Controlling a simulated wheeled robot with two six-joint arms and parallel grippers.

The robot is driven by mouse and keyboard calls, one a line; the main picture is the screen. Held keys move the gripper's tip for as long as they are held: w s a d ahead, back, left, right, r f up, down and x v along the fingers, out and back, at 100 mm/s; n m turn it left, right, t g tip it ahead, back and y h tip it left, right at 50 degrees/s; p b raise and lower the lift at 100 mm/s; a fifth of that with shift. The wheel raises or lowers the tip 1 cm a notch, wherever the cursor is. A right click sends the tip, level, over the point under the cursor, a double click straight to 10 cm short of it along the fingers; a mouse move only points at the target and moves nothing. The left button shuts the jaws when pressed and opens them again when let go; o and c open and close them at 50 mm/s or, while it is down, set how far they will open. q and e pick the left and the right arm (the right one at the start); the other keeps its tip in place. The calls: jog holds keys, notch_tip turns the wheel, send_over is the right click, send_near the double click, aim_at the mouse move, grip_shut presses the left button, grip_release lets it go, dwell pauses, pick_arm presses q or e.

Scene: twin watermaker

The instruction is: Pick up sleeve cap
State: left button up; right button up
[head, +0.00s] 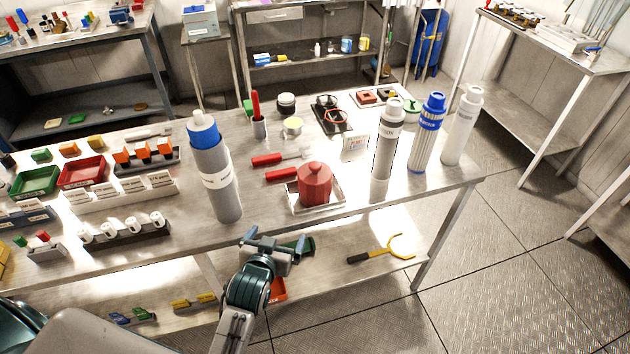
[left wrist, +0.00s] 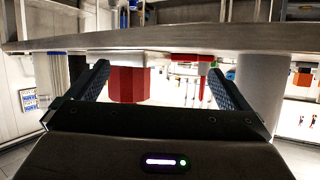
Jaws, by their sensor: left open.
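A red, ribbed cap with a small knob (head: 314,184) sits on a white tray (head: 330,203) near the table's front edge. It looks most like the sleeve cap, though no label confirms this. My left gripper (head: 277,240) is open and empty, in front of the table edge and just short of the tray. In the left wrist view, which appears upside down, the red cap (left wrist: 128,86) lies beyond the open fingers (left wrist: 158,72), nearer the picture's left finger, and nothing is between them. My right gripper is not in view.
A grey cylinder with a blue top (head: 217,180) stands left of the tray. Red-handled tools (head: 282,174) lie behind it. Several upright canisters (head: 387,145) stand to the right. A lower shelf holds a yellow hook tool (head: 385,252). The front edge (left wrist: 160,42) crosses the wrist view.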

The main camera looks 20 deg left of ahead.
aim_at(315, 177)
pick_arm(q)
jog(key=w+d+r+t+b, duration=0.1)
jog(key=w, duration=0.3)
jog(key=w+d+r+t, duration=0.1)
jog(key=w+d+t, duration=0.1)
jog(key=w, duration=0.2)
jog(key=w+d+r+t+b, duration=0.1)
jog(key=w+r, duration=0.1)
jog(key=w, duration=0.2)
jog(key=shift+w+d+t+b, duration=0.2)
jog(key=shift+w+t+b, duration=0.1)
jog(key=shift+b, duration=0.05)
jog(key=w, duration=0.2)
jog(key=w+b, duration=0.2)
jog(key=w, duration=0.1)
jog(key=shift+w+a+r, duration=0.1)
jog(key=shift+w+r, duration=0.15)
jog(key=shift+w, duration=0.05)
jog(key=shift+s+r, duration=0.1)
jog(key=shift+r, duration=0.05)
jog(key=shift+c, duration=0.7)
jog(key=c, duration=0.8)
jog(key=shift+o, duration=0.2)
